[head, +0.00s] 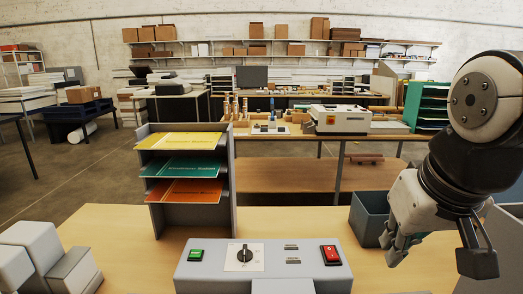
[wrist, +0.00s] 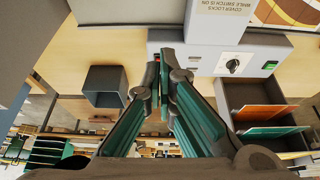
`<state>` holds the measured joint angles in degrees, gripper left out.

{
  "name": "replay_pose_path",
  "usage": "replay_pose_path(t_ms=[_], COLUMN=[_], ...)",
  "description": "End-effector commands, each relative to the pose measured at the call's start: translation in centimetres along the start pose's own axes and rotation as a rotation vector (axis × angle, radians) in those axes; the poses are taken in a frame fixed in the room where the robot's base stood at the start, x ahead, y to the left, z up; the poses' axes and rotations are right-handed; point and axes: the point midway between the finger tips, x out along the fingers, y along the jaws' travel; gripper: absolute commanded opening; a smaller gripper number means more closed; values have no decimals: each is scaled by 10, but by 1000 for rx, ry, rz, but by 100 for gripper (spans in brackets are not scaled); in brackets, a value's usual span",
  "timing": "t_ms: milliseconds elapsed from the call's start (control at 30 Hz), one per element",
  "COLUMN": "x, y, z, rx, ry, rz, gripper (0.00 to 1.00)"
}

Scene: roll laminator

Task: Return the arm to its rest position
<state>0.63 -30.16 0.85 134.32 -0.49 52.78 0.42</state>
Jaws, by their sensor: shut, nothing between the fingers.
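My gripper (head: 396,245) hangs at the right of the head view, pointing down, in front of the grey bin and to the right of the laminator panel. In the wrist view its green-padded fingers (wrist: 160,62) come together at the tips, shut with nothing between them. My arm bends down from the upper right. The grey laminator (head: 215,283) has a green button (head: 196,255), a black dial (head: 244,256) and a red switch (head: 330,254). The wrist view shows it upside down, with the dial (wrist: 233,65) and a cover-lock label.
A grey open bin (head: 368,218) stands on the wooden table, close behind my gripper. A grey rack (head: 232,190) holds yellow, green and orange sheets on its shelves behind the laminator. Grey blocks (head: 45,255) sit at the front left. A bench with a white machine (head: 341,118) stands farther back.

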Motion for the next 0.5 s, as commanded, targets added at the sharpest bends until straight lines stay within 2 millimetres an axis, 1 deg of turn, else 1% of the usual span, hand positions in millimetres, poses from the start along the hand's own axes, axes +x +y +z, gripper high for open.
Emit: replay_pose_path(t_ms=[33, 100, 200, 333, 500], x=[-5, -7, -9, -10, -10], y=[0, 0, 0, 0, 0], z=[13, 27, 42, 52, 55], rx=[1, 2, 2, 3, 3], ry=[24, 46, 71, 87, 89], rz=[-2, -5, -9, -12, -13], gripper=[0, 0, 0, 0, 0])
